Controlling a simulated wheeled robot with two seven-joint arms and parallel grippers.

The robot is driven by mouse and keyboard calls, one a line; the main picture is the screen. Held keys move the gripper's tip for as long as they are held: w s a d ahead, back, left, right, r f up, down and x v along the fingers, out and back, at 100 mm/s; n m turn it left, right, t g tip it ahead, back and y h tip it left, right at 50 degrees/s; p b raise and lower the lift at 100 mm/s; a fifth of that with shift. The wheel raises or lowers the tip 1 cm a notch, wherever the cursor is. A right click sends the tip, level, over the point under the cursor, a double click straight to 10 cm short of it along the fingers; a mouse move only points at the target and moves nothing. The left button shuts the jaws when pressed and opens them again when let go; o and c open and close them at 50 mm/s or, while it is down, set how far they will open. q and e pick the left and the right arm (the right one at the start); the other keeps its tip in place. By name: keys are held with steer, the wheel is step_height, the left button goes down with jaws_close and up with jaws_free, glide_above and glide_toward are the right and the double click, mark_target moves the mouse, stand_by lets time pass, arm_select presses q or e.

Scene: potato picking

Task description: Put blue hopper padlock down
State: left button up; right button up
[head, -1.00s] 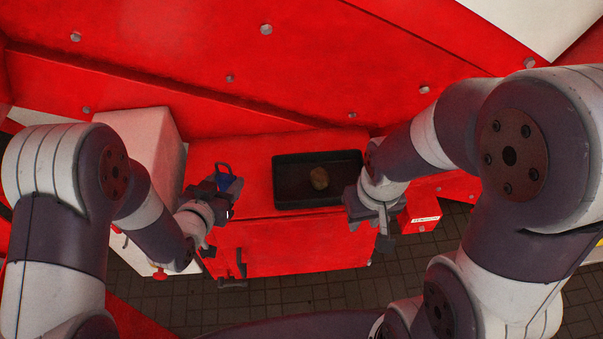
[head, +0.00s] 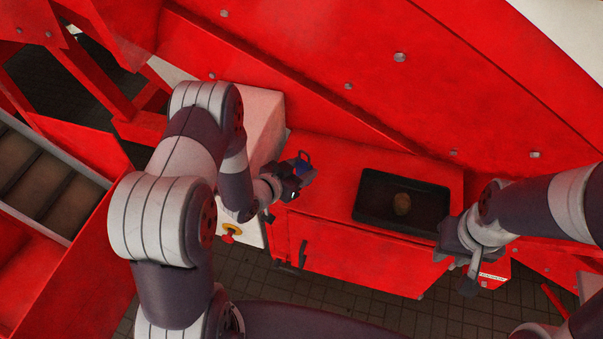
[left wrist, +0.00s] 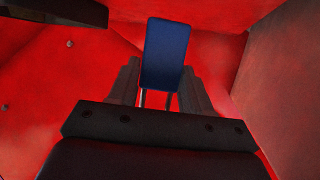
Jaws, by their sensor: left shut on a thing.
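The blue padlock (head: 303,163) is held in my left gripper (head: 299,172), above the left part of the red hopper top. In the left wrist view the padlock (left wrist: 166,53) shows as a blue block between the two fingers (left wrist: 160,88), with its metal shackle legs toward the gripper. My left gripper is shut on it. My right gripper (head: 462,250) is beside the right end of a black tray; its fingertips are not clear enough to tell whether it is open or shut.
The black tray (head: 372,215) with a potato (head: 402,204) in it lies on the red hopper top (head: 330,155). A pale box (head: 262,115) stands left of the hopper. A yellow and red knob (head: 231,232) is below it. A sloping red wall rises behind.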

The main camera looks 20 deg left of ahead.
arm_select(q)
step_height(320, 180, down, 3)
steer(key=shift+s+d+r+p, duration=0.1)
steer(key=shift+s+r+p, duration=0.05)
steer(key=shift+p, duration=0.15)
steer(key=shift+f, duration=0.4)
steer(key=o, duration=1.1)
steer(key=shift+r, duration=0.3)
steer(key=b+v, duration=0.3)
steer(key=v, duration=0.8)
steer(key=shift+s+r, duration=0.2)
steer(key=shift+s, duration=0.1)
